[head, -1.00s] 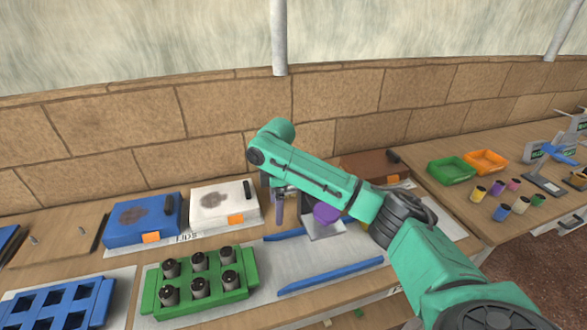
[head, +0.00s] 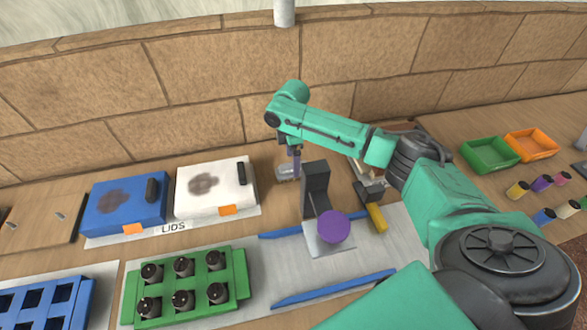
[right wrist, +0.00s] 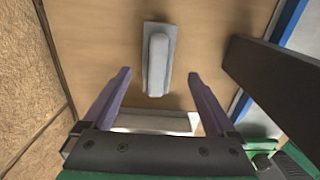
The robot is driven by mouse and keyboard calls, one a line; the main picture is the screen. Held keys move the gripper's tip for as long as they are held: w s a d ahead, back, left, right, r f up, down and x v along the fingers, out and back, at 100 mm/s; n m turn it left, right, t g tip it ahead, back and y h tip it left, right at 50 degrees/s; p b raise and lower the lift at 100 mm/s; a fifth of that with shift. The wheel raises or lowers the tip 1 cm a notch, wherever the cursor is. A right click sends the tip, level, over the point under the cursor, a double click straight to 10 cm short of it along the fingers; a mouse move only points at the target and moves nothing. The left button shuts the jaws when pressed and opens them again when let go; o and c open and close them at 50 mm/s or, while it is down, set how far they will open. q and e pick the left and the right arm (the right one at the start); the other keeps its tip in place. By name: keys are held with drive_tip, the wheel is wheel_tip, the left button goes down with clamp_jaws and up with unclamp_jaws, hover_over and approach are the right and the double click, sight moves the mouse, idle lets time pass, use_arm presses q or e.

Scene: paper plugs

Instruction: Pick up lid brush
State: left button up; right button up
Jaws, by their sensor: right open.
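A small black brush-like piece (head: 241,173) sits on the white box (head: 190,203), whose top has a dark stain; a LIDS label shows below it. A similar black piece (head: 151,190) sits on the blue box (head: 100,210). I cannot tell for sure which is the lid brush. My right gripper (head: 296,172) points down, right of the white box and beside the dark stand. In the right wrist view its purple fingers (right wrist: 158,82) are wide apart and empty. A grey block (right wrist: 157,60) lies on the wood ahead of them. My left gripper is out of view.
A dark stand (head: 316,185) with a purple disc (head: 333,226) stands close to my right gripper. A yellow-handled tool (head: 376,217) lies right of it. The green rack (head: 240,275) holds several dark cylinders. Blue rails (head: 335,288) cross the grey mat.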

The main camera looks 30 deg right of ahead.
drive_tip(key=f, duration=0.3)
drive_tip(key=f+p, duration=0.1)
drive_tip(key=shift+w+d+f, duration=0.15)
drive_tip(key=shift+d+f, duration=0.1)
drive_tip(key=shift+f, duration=0.05)
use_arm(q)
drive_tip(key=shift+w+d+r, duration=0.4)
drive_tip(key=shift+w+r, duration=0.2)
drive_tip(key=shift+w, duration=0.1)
use_arm(e)
drive_tip(key=shift+f, duration=0.35)
clamp_jaws()
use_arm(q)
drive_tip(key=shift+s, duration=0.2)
use_arm(e)
drive_tip(key=shift+r, duration=0.1)
drive_tip(key=shift+r, duration=0.25)
use_arm(q)
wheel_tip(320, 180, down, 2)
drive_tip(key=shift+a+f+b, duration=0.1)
drive_tip(key=shift+b, duration=1)
use_arm(e)
wheel_tip(320, 180, up, 20)
drive_tip(key=shift+f, duration=0.25)
